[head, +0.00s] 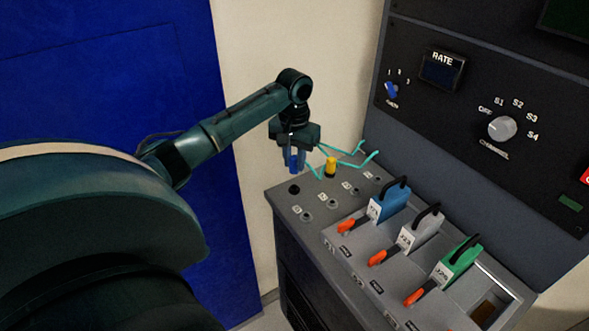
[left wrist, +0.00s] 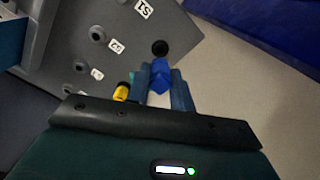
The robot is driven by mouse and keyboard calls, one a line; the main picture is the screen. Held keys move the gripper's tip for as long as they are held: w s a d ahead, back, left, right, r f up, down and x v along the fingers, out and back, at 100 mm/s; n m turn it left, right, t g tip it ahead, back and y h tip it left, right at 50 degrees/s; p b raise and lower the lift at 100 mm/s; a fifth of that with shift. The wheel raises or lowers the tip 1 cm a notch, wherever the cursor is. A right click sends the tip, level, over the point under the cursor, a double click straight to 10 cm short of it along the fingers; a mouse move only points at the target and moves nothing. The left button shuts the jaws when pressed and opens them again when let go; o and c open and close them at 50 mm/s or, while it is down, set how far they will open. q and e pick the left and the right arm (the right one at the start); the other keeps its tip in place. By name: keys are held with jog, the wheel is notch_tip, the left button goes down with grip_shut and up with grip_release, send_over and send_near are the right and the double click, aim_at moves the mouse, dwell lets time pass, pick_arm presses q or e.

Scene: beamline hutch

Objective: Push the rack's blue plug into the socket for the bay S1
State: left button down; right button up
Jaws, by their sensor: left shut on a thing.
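My left gripper (head: 294,160) is shut on the blue plug (head: 293,165) and holds it upright a little above the rack's sloping grey panel, near its back left part. In the left wrist view the blue plug (left wrist: 160,78) sits between the fingers, with a round black spot (left wrist: 160,47) on the panel just past it. The same black spot (head: 294,189) shows below the plug in the head view. The S1 socket (head: 306,216) is nearest the panel's front left corner, and looks empty. My right gripper is not in view.
A yellow plug (head: 331,169) stands on the panel right of my gripper, with teal cables (head: 355,158) close by. Other sockets (head: 332,203) run in a row. Blue, grey and green handled modules (head: 390,203) with orange levers stand to the right. A blue door (head: 235,230) is at left.

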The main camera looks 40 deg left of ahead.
pick_arm(q)
jog(key=shift+r, duration=1.2)
jog(key=shift+d, duration=0.1)
